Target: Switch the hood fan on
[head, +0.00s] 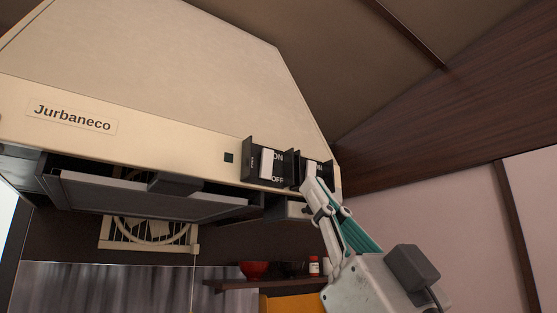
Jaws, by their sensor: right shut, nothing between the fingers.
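The cream range hood (190,115), labelled Jurbaneco, fills the upper left of the head view. On its front edge is a dark switch panel (251,160) with a pale slider (266,163) between the words ON and OFF. The small label left of this slider is hard to read. A second dark switch (325,168) sits to its right, mostly covered by my gripper. My right gripper (312,175) is shut and empty, its fingertips at this right switch. I cannot tell whether they touch it, nor its setting. My left gripper is out of view.
A dark tray-like flap (150,197) hangs under the hood. Below it are a wall vent (150,235) and a shelf (245,285) with a red bowl (254,269) and a small jar (314,266). A wooden wall panel (450,110) is at the right.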

